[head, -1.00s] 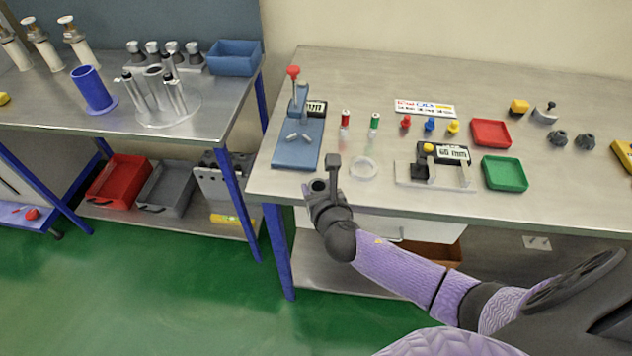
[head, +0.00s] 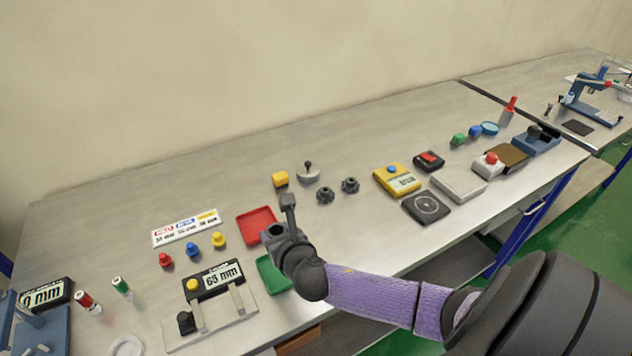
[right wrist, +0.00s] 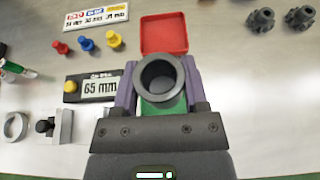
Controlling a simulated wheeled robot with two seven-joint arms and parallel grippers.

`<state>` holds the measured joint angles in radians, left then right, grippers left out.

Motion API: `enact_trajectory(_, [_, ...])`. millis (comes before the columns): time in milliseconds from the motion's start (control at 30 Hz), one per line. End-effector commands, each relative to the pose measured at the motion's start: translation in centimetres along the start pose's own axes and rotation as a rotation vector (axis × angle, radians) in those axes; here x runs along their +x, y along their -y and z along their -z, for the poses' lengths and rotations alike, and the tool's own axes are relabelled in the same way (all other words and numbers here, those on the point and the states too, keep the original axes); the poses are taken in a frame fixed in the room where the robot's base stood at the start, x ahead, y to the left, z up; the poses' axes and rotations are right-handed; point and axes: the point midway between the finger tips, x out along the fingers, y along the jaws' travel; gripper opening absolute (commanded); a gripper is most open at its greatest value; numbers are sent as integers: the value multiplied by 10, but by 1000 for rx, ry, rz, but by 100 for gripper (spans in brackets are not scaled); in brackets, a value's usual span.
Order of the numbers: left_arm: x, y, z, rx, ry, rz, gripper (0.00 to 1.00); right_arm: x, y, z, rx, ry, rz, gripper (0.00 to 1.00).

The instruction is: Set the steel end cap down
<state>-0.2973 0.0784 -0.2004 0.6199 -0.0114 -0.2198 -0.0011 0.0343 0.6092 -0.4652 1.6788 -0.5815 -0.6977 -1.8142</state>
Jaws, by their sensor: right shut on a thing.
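The steel end cap (right wrist: 161,82), a grey hollow cylinder with a dark bore, sits between the fingers of my right gripper (right wrist: 160,90) in the right wrist view. My right gripper (head: 283,222) is shut on it. In the head view the cap (head: 272,232) shows as a small grey ring at the gripper, partly hidden by it. The gripper holds the cap above the bench, over the area of the red tray (head: 257,213) and the green tray (head: 268,275). My left gripper is not in view.
A gauge (head: 222,277) reading 65 mm stands left of the green tray. Red, blue and yellow pieces (head: 192,249) lie nearby. Two dark knobbed parts (head: 350,185), a yellow scale (head: 398,180) and a black pad (head: 426,207) are to the right. The bench's back strip is clear.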

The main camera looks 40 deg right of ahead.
Motion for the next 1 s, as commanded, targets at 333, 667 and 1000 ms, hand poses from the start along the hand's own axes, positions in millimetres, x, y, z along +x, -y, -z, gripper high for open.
enact_trajectory(333, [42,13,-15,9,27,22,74,27,1,67,1,-3,1,0])
enact_trajectory(667, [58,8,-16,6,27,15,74,38,1,92,-1,-1,1,0])
enact_trajectory(1000, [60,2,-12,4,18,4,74,38,1,94,-1,-2,1,92])
